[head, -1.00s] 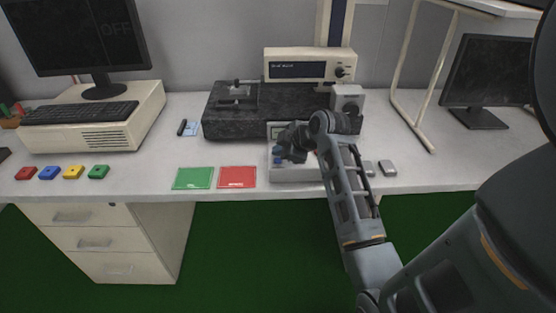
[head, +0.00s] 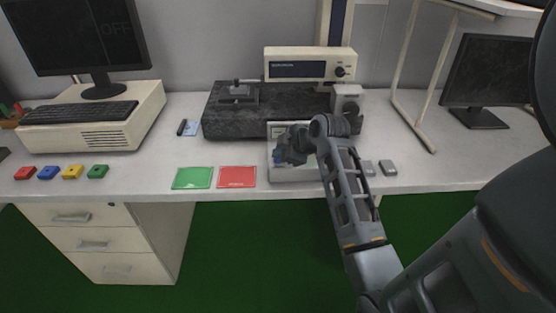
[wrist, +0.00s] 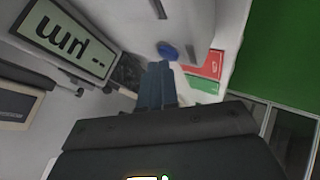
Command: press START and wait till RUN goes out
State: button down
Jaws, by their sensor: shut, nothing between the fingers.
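The pale control box (head: 290,175) stands at the bench's front edge, partly hidden behind my gripper and arm. Its display (wrist: 75,40) shows dark characters, turned in the wrist view; I cannot read them surely. A round blue button (wrist: 168,50) on the box lies just beyond my fingertips, apparently without contact. Its label is not legible, so I cannot confirm it as START. My gripper (head: 284,158) is shut and empty over the box; its fingers also show in the wrist view (wrist: 155,85). I cannot make out a RUN lamp.
A dark stone-topped machine (head: 270,122) stands behind the box, with a cream display unit (head: 310,52) above. A green card (head: 193,178) and a red card (head: 237,177) lie left of the box. Two small grey blocks (head: 388,168) lie to its right.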

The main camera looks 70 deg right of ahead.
jog(key=shift+f, duration=0.25)
dwell(0.4)
jog(key=shift+r+p, duration=0.65)
jog(key=shift+r, duration=0.2)
jog(key=shift+r, duration=0.1)
jog(key=shift+r+p, duration=2.2)
jog(key=shift+r, duration=0.2)
